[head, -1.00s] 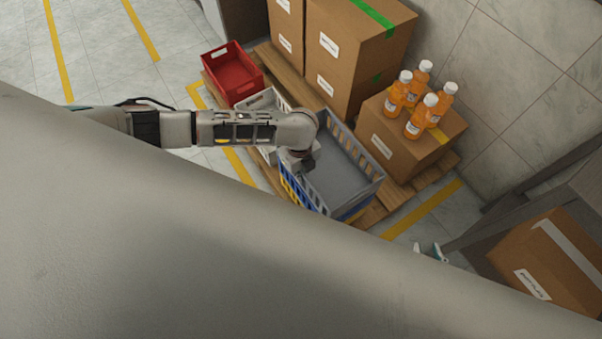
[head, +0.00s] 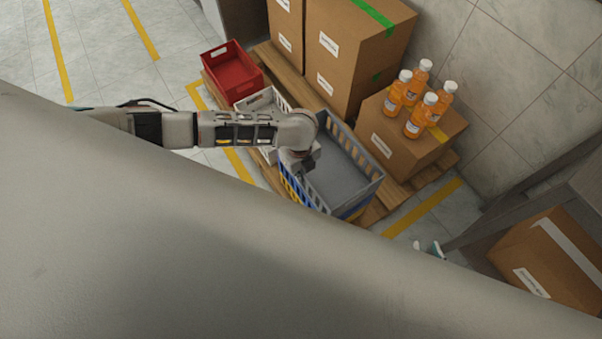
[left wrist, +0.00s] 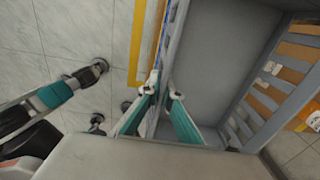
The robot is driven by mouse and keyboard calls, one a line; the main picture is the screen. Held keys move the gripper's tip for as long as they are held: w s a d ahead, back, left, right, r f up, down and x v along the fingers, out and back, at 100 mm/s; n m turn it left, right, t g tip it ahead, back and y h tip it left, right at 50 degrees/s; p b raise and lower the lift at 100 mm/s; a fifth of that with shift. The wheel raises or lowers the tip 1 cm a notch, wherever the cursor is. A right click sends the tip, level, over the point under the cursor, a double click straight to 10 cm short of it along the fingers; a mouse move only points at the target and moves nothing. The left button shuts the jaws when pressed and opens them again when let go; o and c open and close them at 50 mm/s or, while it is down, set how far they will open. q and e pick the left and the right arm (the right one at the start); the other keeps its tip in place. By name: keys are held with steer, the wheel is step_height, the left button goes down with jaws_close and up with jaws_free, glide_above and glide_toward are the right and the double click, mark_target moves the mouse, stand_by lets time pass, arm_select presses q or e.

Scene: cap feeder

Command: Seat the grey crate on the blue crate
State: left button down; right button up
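The grey crate (head: 366,196) is above the blue crate (head: 357,211) on the pallet in the head view. Only strips of blue show below it, and I cannot tell if it is fully seated. My left gripper (head: 303,172) is at the grey crate's left wall. In the left wrist view my left gripper (left wrist: 163,90) has one finger on each side of the grey crate's wall (left wrist: 178,38), closed on it. The crate's inside looks empty. Only a bit of my right gripper (head: 431,248) shows at the lower right, mostly hidden, away from the crates.
A white crate (head: 246,103) and a red crate (head: 232,78) stand behind on the wooden pallet (head: 376,213). Tall cartons (head: 345,50) and a low carton (head: 388,148) with several orange bottles (head: 413,127) stand close to the grey crate. Floor at the left is clear.

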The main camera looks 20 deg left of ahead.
arm_select(q)
steer(key=shift+w+f, duration=0.1)
steer(key=shift+f, duration=0.05)
steer(key=c, duration=2.2)
jaws_free()
steer(key=shift+f, duration=0.15)
steer(key=r, duration=1.2)
steer(key=shift+s+a+r, duration=0.1)
steer(key=shift+s+r, duration=0.05)
steer(key=shift+s, duration=0.05)
